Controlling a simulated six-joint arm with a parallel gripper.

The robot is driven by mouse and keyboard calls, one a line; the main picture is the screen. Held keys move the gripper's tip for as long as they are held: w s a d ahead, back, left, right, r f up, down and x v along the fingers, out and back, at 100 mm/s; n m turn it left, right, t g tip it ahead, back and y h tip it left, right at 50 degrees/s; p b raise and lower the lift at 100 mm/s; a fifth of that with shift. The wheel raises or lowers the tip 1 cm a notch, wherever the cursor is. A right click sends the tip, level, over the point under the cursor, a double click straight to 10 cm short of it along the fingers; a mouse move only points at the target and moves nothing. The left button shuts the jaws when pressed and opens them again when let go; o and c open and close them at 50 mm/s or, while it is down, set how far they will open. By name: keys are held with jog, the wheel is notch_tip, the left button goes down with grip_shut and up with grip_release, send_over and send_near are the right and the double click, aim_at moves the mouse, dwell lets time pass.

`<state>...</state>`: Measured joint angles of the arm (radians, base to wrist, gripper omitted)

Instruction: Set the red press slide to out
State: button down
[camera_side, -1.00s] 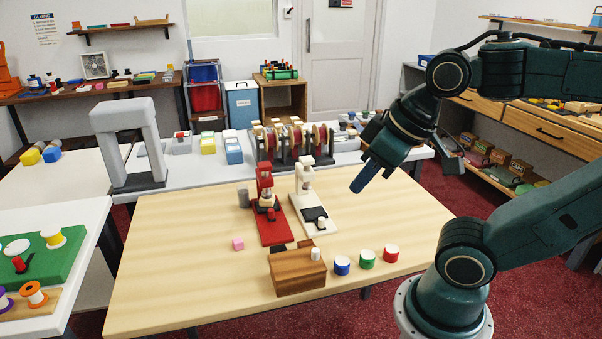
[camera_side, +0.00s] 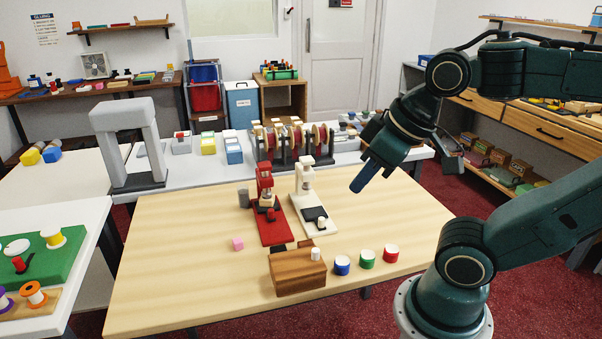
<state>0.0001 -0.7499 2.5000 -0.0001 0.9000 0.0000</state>
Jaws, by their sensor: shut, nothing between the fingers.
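The red press (camera_side: 265,185) stands upright on a long red base (camera_side: 277,236) in the middle of the wooden table. A small red knob (camera_side: 271,215) sits on its slide part, below the press head. Whether the slide is in or out I cannot tell for sure. A white press (camera_side: 304,178) of the same shape stands just to its right, with a dark slide plate (camera_side: 313,214) and a white knob on it. My gripper (camera_side: 358,188) is shut and empty, pointing down-left in the air to the right of both presses, touching nothing.
A wooden block (camera_side: 298,277) with a white peg stands in front of the presses. Blue (camera_side: 342,265), green (camera_side: 367,259) and red (camera_side: 391,253) pots stand to its right. A spool rack (camera_side: 290,145) stands behind. The table's left part is clear.

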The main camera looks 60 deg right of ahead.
jog(key=c, duration=1.5)
grip_release()
jog(key=shift+w, duration=0.1)
jog(key=shift+o, duration=0.9)
jog(key=shift+w+d, duration=0.1)
jog(key=shift+w, duration=0.1)
jog(key=m+g+h, duration=0.2)
jog(key=m+h, duration=0.1)
jog(key=m, duration=0.4)
send_over(271, 210)
jog(key=s+a, duration=0.3)
jog(key=s, duration=0.2)
notch_tip(271, 210, down, 16)
jog(key=shift+w+a, duration=0.2)
jog(key=shift+f, duration=0.1)
jog(key=shift+x, duration=6.7)
